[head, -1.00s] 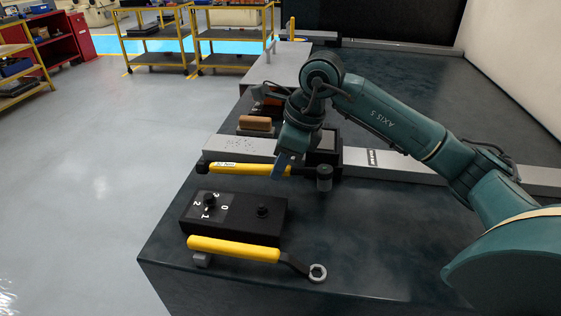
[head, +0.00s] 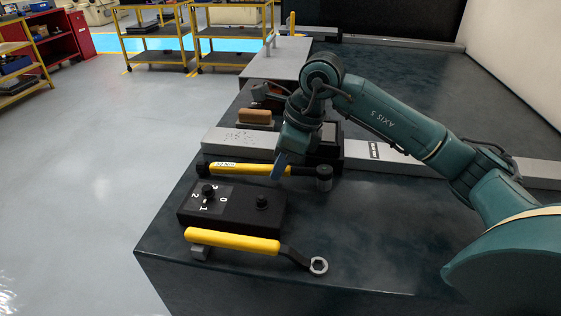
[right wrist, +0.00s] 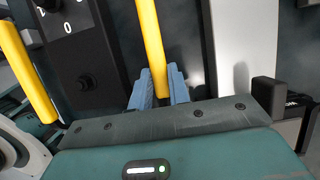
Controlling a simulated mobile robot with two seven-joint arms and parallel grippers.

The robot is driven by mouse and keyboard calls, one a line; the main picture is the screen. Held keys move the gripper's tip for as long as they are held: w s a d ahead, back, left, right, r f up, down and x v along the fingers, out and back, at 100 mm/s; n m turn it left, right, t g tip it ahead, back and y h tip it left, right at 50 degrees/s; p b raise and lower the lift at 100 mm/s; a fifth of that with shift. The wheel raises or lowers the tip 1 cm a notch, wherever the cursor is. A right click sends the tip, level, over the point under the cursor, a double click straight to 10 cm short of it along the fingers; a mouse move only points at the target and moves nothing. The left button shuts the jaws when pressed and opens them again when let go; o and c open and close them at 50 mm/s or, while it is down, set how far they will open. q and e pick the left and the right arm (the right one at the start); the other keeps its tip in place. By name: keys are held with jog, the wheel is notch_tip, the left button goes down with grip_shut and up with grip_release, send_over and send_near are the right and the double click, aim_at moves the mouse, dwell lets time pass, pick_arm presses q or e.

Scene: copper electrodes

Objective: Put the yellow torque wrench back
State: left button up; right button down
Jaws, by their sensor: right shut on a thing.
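The yellow torque wrench (head: 232,168) has a yellow handle with a label, a black shaft and a round grey-black head at its right end. It lies level across the view, just in front of a long grey rail (head: 225,141). My right gripper (head: 279,168) points down with blue fingers, shut on the torque wrench where handle and shaft meet. In the right wrist view the yellow handle (right wrist: 153,45) runs between the blue fingers (right wrist: 160,90). I cannot tell whether it touches the table. My left gripper is out of view.
A black box (head: 236,210) with knobs and numbers lies in front. A yellow ring spanner (head: 230,240) lies nearer, by the table (head: 390,240) edge. A black block (head: 326,150) stands on the rail behind the wrench head. A brown-handled item (head: 255,117) lies behind the rail. The table's right front is clear.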

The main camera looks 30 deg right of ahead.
jog(key=c, duration=1.3)
grip_release()
jog(key=shift+o, duration=0.7)
jog(key=o, duration=0.4)
jog(key=shift+r, duration=0.1)
jog(key=shift+p+v, duration=1.85)
jog(key=shift+v, duration=1.1)
